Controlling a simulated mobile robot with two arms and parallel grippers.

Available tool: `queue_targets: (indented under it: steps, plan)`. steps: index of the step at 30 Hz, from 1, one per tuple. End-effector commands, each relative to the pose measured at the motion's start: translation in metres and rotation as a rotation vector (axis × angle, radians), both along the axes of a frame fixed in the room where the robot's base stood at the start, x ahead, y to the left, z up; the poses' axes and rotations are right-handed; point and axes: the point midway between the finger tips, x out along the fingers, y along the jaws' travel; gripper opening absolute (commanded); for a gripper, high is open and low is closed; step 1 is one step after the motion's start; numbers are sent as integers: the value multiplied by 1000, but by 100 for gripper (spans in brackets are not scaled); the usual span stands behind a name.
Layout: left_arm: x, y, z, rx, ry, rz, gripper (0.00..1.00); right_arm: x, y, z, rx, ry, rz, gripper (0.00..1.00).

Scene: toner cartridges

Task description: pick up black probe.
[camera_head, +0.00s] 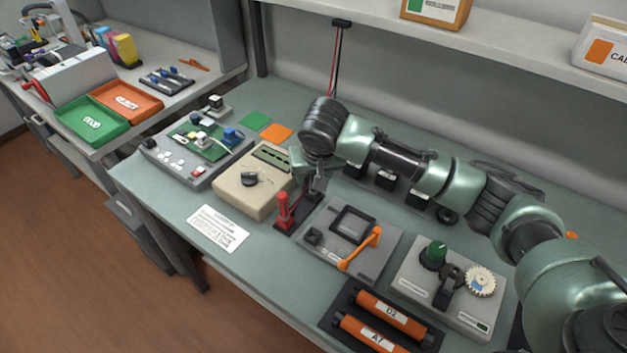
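My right arm reaches in from the right, and its gripper (318,184) points down over a small dark probe holder (293,225). A red probe (284,210) stands upright in the holder, just left of the gripper. I cannot clearly make out the black probe; the spot beside the red probe is dark and partly covered by the gripper. The fingers are too small and dark to tell whether they are open or shut. My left gripper is not in view.
A beige meter (253,180) with a dial stands left of the holder. A grey fixture (350,238) with an orange handle stands to the right. Red and black leads (335,65) hang from the shelf behind. A white label card (218,229) lies in front of the meter.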

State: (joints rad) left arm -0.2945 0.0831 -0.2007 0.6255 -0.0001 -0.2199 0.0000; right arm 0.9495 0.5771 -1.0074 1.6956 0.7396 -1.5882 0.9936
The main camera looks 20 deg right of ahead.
Motion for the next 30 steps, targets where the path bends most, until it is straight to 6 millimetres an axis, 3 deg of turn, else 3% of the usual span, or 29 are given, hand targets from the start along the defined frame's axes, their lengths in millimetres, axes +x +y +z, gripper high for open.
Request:
queue_targets:
  steps: [5, 10, 23, 30]
  plan:
    - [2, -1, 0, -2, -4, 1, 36, 0, 0, 0, 0, 0, 0, 45]
    - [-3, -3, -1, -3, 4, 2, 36, 0, 0, 0, 0, 0, 0, 0]
    - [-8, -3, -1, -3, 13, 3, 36, 0, 0, 5, 0, -1, 0, 0]
    - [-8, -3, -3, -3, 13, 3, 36, 1, 1, 38, 2, -4, 0, 0]
